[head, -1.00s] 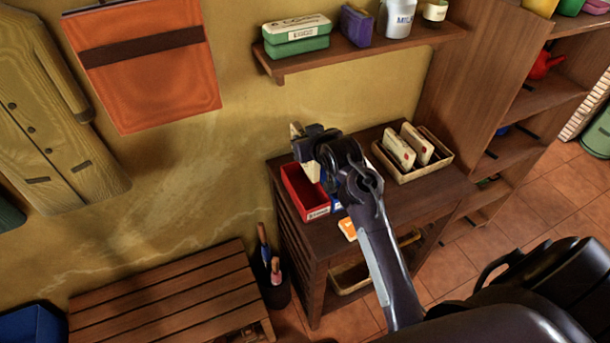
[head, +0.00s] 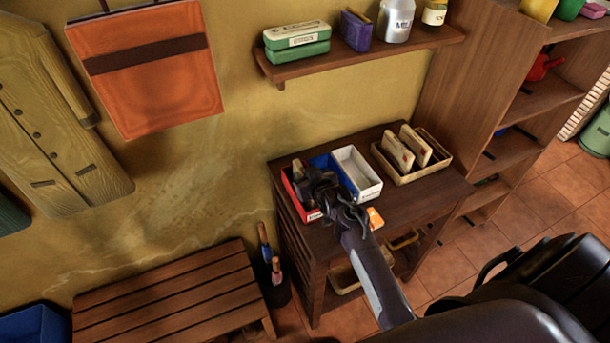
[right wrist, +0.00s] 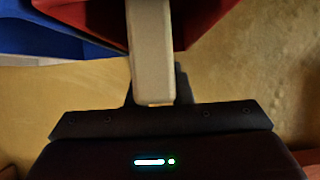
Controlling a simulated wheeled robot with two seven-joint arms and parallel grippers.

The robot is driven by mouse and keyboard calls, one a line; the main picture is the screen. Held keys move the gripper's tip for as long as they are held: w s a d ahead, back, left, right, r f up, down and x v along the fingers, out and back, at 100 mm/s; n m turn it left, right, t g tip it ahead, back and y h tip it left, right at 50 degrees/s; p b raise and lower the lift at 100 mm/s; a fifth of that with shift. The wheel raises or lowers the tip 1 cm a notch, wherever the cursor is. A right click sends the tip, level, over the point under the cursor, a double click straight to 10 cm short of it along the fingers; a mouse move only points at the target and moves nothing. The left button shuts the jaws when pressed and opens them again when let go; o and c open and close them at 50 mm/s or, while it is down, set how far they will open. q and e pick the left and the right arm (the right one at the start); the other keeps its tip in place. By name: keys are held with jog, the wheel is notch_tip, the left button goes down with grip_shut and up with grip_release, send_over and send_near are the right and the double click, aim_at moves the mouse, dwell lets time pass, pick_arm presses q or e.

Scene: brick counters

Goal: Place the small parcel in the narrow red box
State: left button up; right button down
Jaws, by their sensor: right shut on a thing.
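The narrow red box (head: 287,184) stands at the left end of the dark wooden stand, beside the wall. My right gripper (head: 299,172) is at the red box's opening and covers much of it. It is shut on the small parcel, a pale beige, narrow block (right wrist: 152,60) in the right wrist view. There the parcel overlaps the red box (right wrist: 200,18), with the blue box (right wrist: 40,35) to the left. In the head view the gripper mostly hides the parcel; I cannot tell whether it touches the box floor. My left gripper is out of view.
A blue box (head: 322,162) and a white box (head: 369,191) stand right of the red box. A letter tray (head: 408,178) is farther right. A wall shelf (head: 370,56) hangs above, and a slatted bench (head: 170,295) stands lower left.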

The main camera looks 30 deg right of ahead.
jog(key=shift+f, duration=0.15)
jog(key=c, duration=1.3)
grip_release()
jog(key=shift+s+r, duration=0.15)
jog(key=shift+r, duration=0.1)
jog(key=b+v, duration=0.1)
jog(key=v, duration=1)
jog(key=shift+s+r, duration=0.2)
jog(key=shift+s, duration=0.1)
